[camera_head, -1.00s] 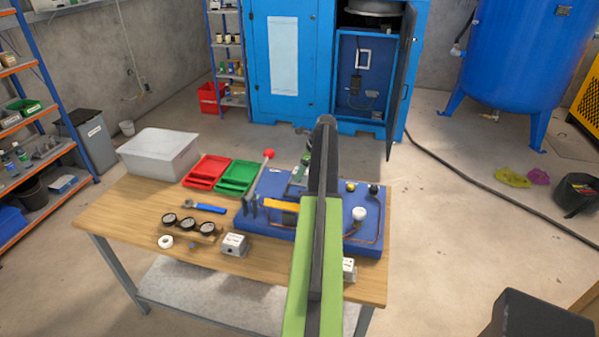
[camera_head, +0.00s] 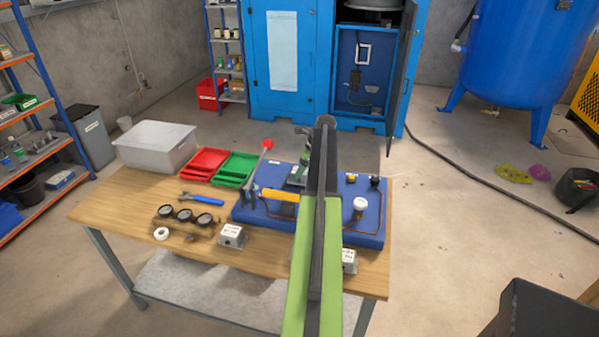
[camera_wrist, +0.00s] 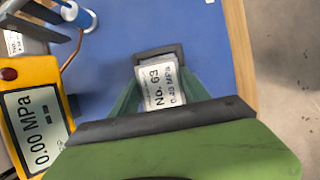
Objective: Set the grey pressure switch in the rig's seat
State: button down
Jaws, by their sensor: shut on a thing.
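In the wrist view, my gripper (camera_wrist: 160,78) has its green fingers on both sides of a grey block with a white label reading "No. 63" and MPa. This labelled block looks like the grey pressure switch (camera_wrist: 160,90). It is over the blue rig (camera_wrist: 225,45), with a dark rim around its far end; I cannot tell whether that rim is the seat or whether they touch. In the head view, my arm covers the middle of the rig (camera_head: 335,228) and hides the held switch.
Similar grey labelled boxes stand in front of the rig, left (camera_head: 231,237) and right (camera_head: 349,261) of my arm. A yellow gauge (camera_wrist: 35,120) is left of my gripper. A white knob (camera_head: 360,204) and a red-tipped lever (camera_head: 266,145) rise from the rig.

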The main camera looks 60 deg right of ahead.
jog(key=shift+f+b, duration=0.65)
jog(key=shift+b, duration=0.05)
jog(key=shift+c, duration=2.2)
grip_release()
jog(key=p+v, duration=1.6)
jog(key=v, duration=0.1)
jog(key=shift+r, duration=0.25)
